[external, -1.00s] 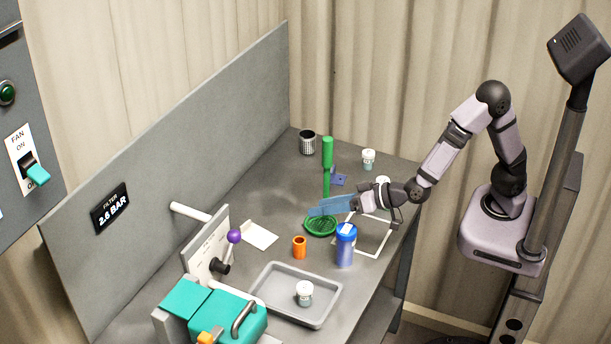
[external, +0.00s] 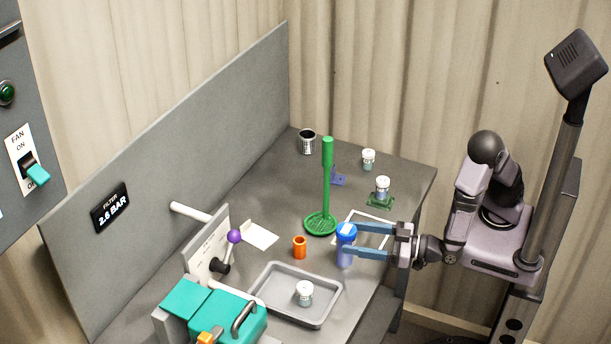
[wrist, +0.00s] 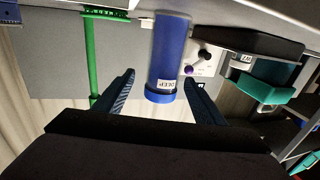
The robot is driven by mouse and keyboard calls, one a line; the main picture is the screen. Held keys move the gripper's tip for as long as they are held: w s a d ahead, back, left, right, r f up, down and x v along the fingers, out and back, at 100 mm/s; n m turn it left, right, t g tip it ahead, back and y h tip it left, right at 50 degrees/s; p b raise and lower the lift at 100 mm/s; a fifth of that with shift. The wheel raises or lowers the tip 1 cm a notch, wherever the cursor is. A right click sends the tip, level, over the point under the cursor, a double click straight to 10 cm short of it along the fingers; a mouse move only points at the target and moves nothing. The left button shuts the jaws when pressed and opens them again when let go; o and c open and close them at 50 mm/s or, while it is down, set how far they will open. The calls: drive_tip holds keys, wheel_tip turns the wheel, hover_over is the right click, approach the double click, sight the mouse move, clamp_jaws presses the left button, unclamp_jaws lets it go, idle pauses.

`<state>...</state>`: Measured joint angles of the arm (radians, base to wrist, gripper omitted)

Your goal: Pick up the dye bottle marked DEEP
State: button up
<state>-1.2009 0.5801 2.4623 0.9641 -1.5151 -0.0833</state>
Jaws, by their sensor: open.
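The blue dye bottle (external: 346,236) stands upright on the table, behind the tray's right corner. In the wrist view the bottle (wrist: 170,55) appears upside down, and its label (wrist: 165,85) reads DEEP. My gripper (external: 362,240) is open, with its blue fingers reaching in from the right at the bottle's upper part. In the wrist view the open fingers (wrist: 160,88) lie one on each side of the bottle's capped end, with visible gaps. I cannot tell how deep the bottle sits between them.
A green stand (external: 326,185) with a round base rises behind the bottle. A grey tray (external: 268,297) holds a small white-capped jar (external: 304,292). Another jar (external: 382,188) stands on a green pad behind.

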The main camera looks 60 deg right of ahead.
drive_tip(key=shift+p+x, duration=1.3)
drive_tip(key=shift+x, duration=2.25)
drive_tip(key=shift+s+a, duration=0.1)
drive_tip(key=shift+a, duration=0.05)
drive_tip(key=c, duration=1.3)
